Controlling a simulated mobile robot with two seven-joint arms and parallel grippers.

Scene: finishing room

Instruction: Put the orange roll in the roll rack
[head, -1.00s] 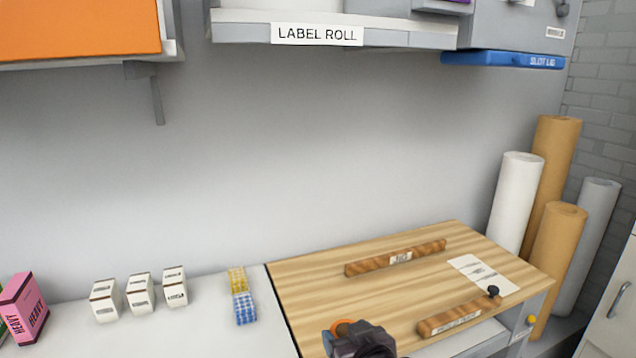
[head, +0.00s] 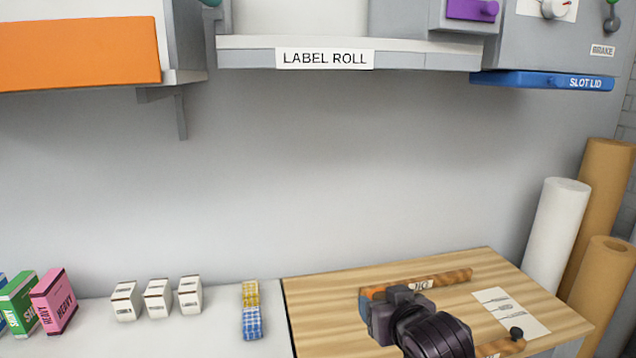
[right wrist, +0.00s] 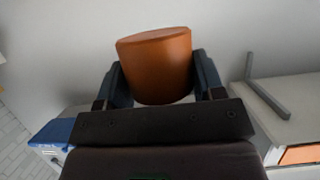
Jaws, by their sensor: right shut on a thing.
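The orange roll (right wrist: 155,65) is a short, plain cylinder in the right wrist view, held between the two fingers of my right gripper (right wrist: 158,85). In the head view, my right gripper (head: 385,300) is over the wooden board, and only a small bit of the roll (head: 374,292) shows beside it; the rest is hidden. The roll appears held above the board, with the wall behind it. I cannot make out anything marked as the roll rack. A grey shelf labelled "LABEL ROLL" (head: 250,55) is on the wall above. My left gripper is not in view.
The wooden board (head: 450,288) carries wooden bars and a paper sheet (head: 510,310). A blue slot lid (head: 545,81) juts out at upper right. Tall rolls (head: 557,235) stand at right. Small white boxes (head: 157,299) and a pink box (head: 53,302) stand at left.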

